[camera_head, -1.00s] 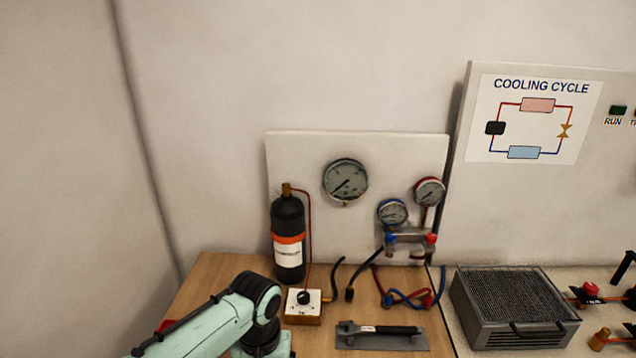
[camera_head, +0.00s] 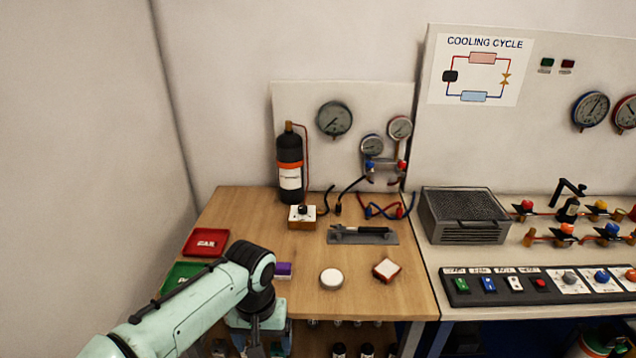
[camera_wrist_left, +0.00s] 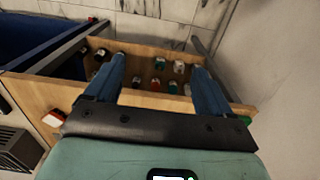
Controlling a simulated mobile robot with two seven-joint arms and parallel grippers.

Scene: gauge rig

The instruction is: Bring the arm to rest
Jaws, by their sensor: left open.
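My left arm (camera_head: 190,308), pale green with dark joints, comes in from the lower left in the head view. Its forearm passes over the front left of the wooden table (camera_head: 350,255), and its wrist bends downward at the table's front. My left gripper (camera_head: 262,346) hangs there, partly cut off by the lower picture edge. In the left wrist view the two blue fingers of the left gripper (camera_wrist_left: 158,75) stand well apart with nothing between them. Behind them is a wooden surface with several small bottles (camera_wrist_left: 160,64). My right gripper is not in view.
A black cylinder (camera_head: 290,165) and grey wrench holder (camera_head: 362,235) stand behind.

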